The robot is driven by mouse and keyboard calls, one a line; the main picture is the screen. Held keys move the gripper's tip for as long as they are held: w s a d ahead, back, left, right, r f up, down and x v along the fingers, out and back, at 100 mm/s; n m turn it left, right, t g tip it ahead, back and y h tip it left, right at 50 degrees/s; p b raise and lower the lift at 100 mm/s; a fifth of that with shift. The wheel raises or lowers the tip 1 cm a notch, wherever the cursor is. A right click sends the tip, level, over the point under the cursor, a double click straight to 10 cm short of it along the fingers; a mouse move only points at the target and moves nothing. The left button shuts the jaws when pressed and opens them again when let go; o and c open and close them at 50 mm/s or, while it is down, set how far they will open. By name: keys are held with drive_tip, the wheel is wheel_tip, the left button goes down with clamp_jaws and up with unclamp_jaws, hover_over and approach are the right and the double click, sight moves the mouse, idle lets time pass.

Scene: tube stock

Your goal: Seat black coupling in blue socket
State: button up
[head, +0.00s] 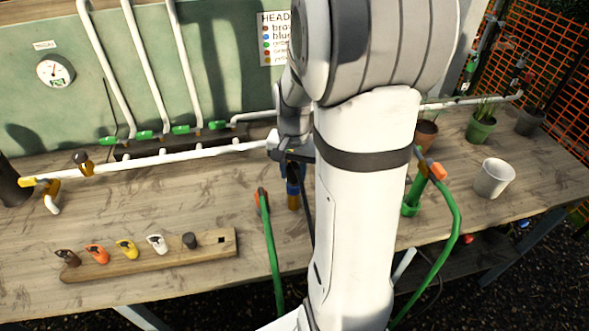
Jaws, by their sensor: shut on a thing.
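My gripper (291,157) is partly hidden behind my own arm, above the middle of the bench. Its jaws are shut on a dark piece, taken as the black coupling, which is too small and shaded to make out clearly.
A wooden rack (150,262) at the front left holds brown, orange, yellow and white fittings and a dark peg (189,240). Green hoses (268,245) stand on either side of my arm. White pipes (165,158) run behind. A white pot (494,178) stands right.

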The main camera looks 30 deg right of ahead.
drive_tip(key=shift+f+b, duration=0.6)
drive_tip(key=shift+f, duration=0.3)
idle(0.7)
drive_tip(key=o, duration=1.1)
drive_tip(key=shift+c, duration=0.2)
drive_tip(key=shift+r, duration=0.1)
wheel_tip(320, 180, up, 8)
drive_tip(key=shift+f, duration=0.15)
drive_tip(key=s+a+r+n+t, duration=0.2)
drive_tip(key=s+a+n+t, duration=0.1)
drive_tip(key=s+a+n, duration=0.5)
drive_tip(key=s+a, duration=0.3)
drive_tip(key=s, duration=0.1)
drive_tip(key=shift+s+a+r+n, duration=0.15)
drive_tip(key=shift+a+r+n, duration=0.15)
drive_tip(key=shift+a, duration=0.1)
